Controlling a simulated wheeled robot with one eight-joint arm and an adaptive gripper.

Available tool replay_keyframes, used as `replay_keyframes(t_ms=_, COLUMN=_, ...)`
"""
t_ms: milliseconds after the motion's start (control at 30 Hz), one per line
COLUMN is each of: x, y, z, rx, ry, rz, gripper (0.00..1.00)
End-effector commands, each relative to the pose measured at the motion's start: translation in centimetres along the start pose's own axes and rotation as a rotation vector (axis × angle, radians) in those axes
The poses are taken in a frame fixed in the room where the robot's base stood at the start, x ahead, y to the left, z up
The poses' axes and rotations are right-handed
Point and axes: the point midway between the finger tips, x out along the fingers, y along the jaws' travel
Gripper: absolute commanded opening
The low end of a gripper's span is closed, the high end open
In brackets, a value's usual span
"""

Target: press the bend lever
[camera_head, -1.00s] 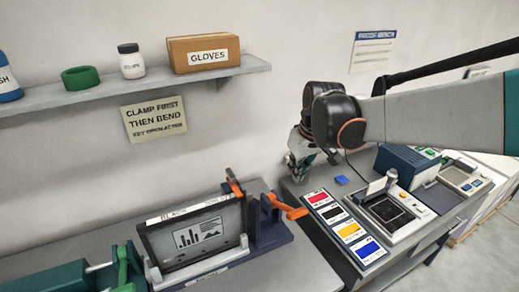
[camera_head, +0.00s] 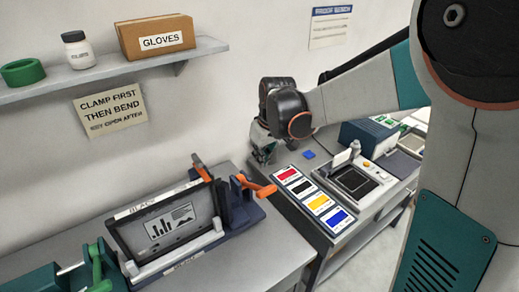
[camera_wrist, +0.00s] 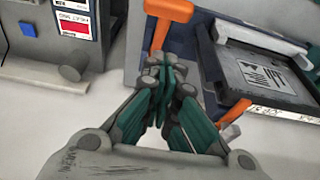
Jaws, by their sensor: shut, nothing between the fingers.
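The bending unit holds a dark plate (camera_head: 175,222) with a bar-chart print, standing tilted in its frame. An orange lever (camera_head: 260,187) sticks out from the unit's right end, and a second orange handle (camera_head: 201,168) rises behind the plate. Which one is the bend lever I cannot tell for sure. In the wrist view, one orange lever (camera_wrist: 168,10) lies just beyond my fingertips and the other orange handle (camera_wrist: 237,110) is right of them. My gripper (camera_wrist: 165,68) is shut and empty. In the head view, my gripper (camera_head: 262,154) is up and right of the unit, apart from both levers.
A colour-pad unit (camera_head: 315,203) with red, black, yellow and blue pads stands right of the bending unit. A green handle (camera_head: 97,264) is at lower left. A shelf (camera_head: 110,70) with a gloves box (camera_head: 157,38) runs along the wall. Bare bench top lies in front.

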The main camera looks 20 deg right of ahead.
Motion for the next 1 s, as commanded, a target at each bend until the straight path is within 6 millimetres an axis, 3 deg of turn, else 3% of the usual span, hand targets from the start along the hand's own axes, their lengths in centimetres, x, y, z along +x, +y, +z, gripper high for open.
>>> replay_keyframes(t_ms=200, x=4.4, y=0.0, z=0.0, rx=0.0, ry=0.0, rz=0.0, gripper=0.0)
replay_keyframes(t_ms=400, x=6.5, y=0.0, z=1.9, rx=0.001, ry=0.0, rz=0.0, gripper=0.0)
replay_keyframes(t_ms=1000, x=7.5, y=0.0, z=2.9, rx=0.001, ry=0.002, rz=0.0, gripper=0.0)
